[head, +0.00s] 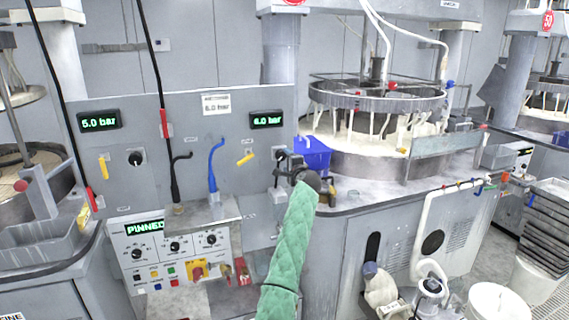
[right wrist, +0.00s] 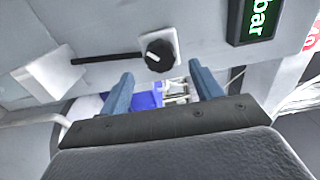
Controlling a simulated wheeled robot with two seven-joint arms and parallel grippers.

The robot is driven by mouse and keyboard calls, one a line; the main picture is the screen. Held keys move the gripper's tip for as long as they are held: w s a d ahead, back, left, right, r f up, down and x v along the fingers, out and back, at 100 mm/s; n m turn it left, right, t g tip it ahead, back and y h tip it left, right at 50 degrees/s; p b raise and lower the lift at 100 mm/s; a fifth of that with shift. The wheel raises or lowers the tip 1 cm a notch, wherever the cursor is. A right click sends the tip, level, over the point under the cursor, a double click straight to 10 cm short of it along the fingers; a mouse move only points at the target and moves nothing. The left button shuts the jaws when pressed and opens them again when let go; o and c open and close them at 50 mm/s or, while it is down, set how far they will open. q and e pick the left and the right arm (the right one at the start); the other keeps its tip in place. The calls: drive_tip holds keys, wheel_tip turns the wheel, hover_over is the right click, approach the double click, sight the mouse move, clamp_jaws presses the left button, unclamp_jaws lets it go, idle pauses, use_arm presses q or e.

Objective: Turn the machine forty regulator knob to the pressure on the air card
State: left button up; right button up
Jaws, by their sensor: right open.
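The air card (head: 216,104) is a white label on the grey panel; it appears to read 6.0 bar. The right green display (head: 268,120) reads either 4.0 or 6.0 bar; its first digit is unclear. In the right wrist view the black regulator knob (right wrist: 158,55), with a white pointer mark, sits on a pale plate beside the display (right wrist: 258,18), of which only "bar" shows. My right gripper (right wrist: 160,70) is open and empty, its blue fingers pointing toward the knob, apart from it. In the head view this gripper (head: 293,167) partly covers the knob area. My left gripper is not in view.
A second display (head: 100,120) reading about 5.0 bar and a second black knob (head: 135,158) are on the panel's left. Yellow levers, a blue hose handle (head: 215,165) and a control box (head: 170,245) stand nearby. A blue bin (head: 314,153) is right of the gripper.

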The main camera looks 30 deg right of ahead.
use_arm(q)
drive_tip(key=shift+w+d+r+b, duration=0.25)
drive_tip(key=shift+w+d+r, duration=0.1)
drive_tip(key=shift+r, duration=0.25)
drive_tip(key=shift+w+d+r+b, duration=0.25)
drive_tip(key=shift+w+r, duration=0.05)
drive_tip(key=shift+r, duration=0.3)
use_arm(e)
drive_tip(key=shift+v, duration=1.7)
